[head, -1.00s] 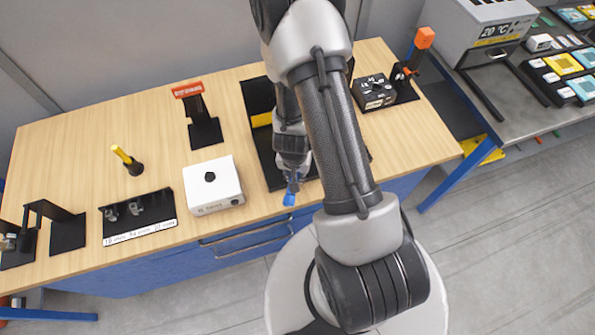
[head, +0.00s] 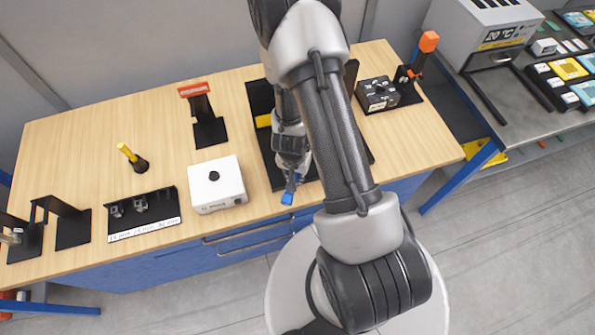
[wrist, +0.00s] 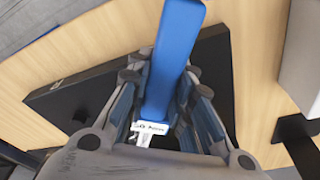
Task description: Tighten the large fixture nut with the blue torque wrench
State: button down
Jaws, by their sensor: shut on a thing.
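My gripper (head: 291,183) hangs over the front edge of the bench, in front of a black stand. It is shut on the blue torque wrench (head: 287,198), whose blue end sticks out below the fingers. In the wrist view the wrench's blue handle (wrist: 177,45) runs up between the two fingers (wrist: 165,90), with a pale, printed part near the palm. The wrench's working end is not clearly visible. A dark, nut-like piece (head: 214,176) sits on top of a white box (head: 220,194) to the left; I cannot tell whether it is the large fixture nut.
The black stand (head: 262,103) is partly behind my arm. A socket rack (head: 155,226) and a yellow-handled tool (head: 128,152) are left of the white box. A red-topped stand (head: 210,133) is behind it. A black box (head: 377,93) stands right. Bare wood lies between them.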

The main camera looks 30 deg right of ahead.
jog(key=shift+w, duration=0.1)
dwell(0.3)
jog(key=shift+s+d+b, duration=0.25)
jog(key=shift+s+b, duration=0.1)
jog(key=shift+b, duration=0.15)
jog(key=shift+r, duration=0.1)
